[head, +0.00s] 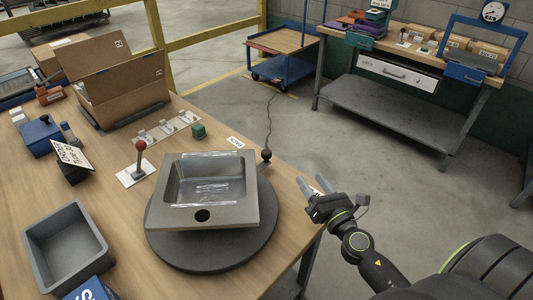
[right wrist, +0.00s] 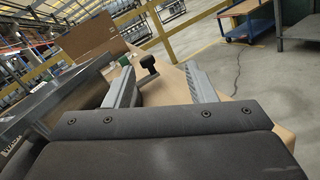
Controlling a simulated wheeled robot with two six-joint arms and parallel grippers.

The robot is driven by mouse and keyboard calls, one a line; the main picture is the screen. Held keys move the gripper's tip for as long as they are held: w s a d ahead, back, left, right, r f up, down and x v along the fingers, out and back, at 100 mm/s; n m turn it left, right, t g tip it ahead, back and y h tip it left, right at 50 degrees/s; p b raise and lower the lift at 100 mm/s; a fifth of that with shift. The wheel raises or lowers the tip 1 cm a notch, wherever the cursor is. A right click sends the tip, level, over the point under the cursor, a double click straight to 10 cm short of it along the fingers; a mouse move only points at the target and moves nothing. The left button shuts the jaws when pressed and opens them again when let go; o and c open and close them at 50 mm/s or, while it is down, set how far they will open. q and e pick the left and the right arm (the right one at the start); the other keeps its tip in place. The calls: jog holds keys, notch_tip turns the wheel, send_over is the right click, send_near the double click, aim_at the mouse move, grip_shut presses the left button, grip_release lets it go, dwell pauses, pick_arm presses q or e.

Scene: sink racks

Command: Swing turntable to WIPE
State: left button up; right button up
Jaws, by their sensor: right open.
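The turntable (head: 212,262) is a dark round disc on the wooden table, with a grey metal sink (head: 258,190) on top, wrapped partly in clear film. A black knob (head: 267,154) on a short arm sticks out at the turntable's far right edge. A white label (head: 235,142) lies on the table near it; its word is too small to read. My right gripper (head: 314,184) is open and empty beyond the table's right edge, apart from the knob. In the right wrist view the knob (right wrist: 148,63) shows ahead, between the open fingers. My left gripper is not in view.
A red-knobbed lever (head: 140,158) and a green block (head: 198,131) stand left of and behind the turntable. A grey bin (head: 66,240) is at front left, a cardboard box (head: 120,85) at the back. Open floor lies right of the table.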

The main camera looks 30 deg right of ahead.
aim_at(270, 156)
jog(key=n+y, duration=0.1)
jog(key=n, duration=0.1)
jog(key=w+a+f+n+y, duration=0.1)
jog(key=n, duration=0.1)
jog(key=a+f+n+g+y, duration=0.1)
jog(key=shift+w+f+n, duration=0.1)
jog(key=shift+w+n, duration=0.05)
jog(key=shift+n, duration=0.25)
jog(key=shift+w+y, duration=0.2)
jog(key=shift+y, duration=0.1)
jog(key=w, duration=0.5)
jog(key=w+a, duration=0.1)
jog(key=w, duration=0.5)
jog(key=w+a, duration=0.1)
jog(key=w, duration=0.4)
jog(key=shift+w+f, duration=0.1)
jog(key=shift+w, duration=0.3)
grip_shut()
